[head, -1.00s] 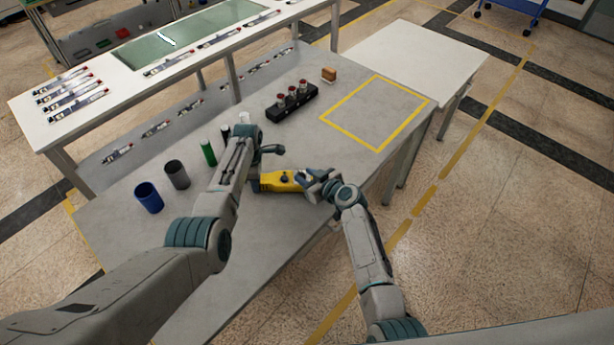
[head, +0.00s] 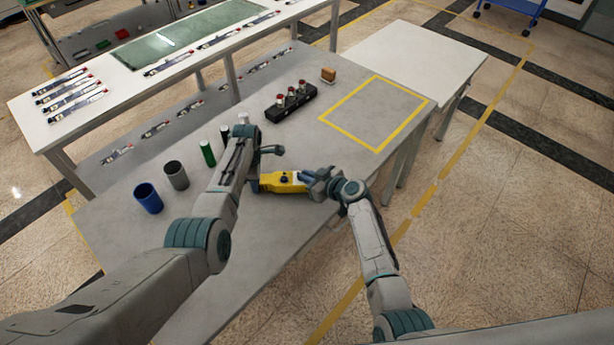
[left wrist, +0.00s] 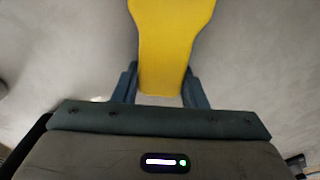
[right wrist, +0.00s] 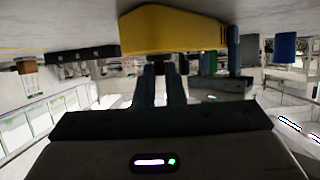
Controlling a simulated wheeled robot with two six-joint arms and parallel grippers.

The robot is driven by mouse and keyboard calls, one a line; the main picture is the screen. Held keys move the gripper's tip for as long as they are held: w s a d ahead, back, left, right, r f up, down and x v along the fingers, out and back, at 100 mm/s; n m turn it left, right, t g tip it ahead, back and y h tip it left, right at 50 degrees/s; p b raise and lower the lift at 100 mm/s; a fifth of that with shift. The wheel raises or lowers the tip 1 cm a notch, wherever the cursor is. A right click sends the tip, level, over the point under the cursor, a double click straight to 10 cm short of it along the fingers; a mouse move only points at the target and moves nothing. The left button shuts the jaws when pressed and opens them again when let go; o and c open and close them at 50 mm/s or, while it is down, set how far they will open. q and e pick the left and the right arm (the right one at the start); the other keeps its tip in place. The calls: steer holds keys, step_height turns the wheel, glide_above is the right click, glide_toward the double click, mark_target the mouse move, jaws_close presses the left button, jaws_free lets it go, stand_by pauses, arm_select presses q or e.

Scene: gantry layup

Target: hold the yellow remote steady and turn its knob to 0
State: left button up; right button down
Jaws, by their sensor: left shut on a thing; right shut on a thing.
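The yellow remote (head: 278,182) is held level just above the grey table, with a dark round part on its upper face. My left gripper (left wrist: 161,78) is shut on the remote's narrower body, which shows between its fingers in the left wrist view. In the head view its fingers are mostly hidden by my arm. My right gripper (right wrist: 162,72) is at the remote's other end, its fingers close together around a small dark knob (right wrist: 160,59) against the yellow remote body (right wrist: 172,30). The knob's marks and setting cannot be read.
Blue (head: 148,198), grey (head: 176,175) and green (head: 208,153) cylinders stand left of my left arm. A black holder (head: 291,103) with several red-topped items and a brown block (head: 328,75) stand farther back. The yellow-outlined square (head: 375,113) is empty.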

steer(key=c, duration=1.5)
jaws_free()
steer(key=shift+a, duration=0.1)
steer(key=v, duration=1.2)
arm_select(q)
steer(key=o, duration=1.2)
steer(key=shift+o, duration=0.2)
steer(key=shift+r, duration=0.1)
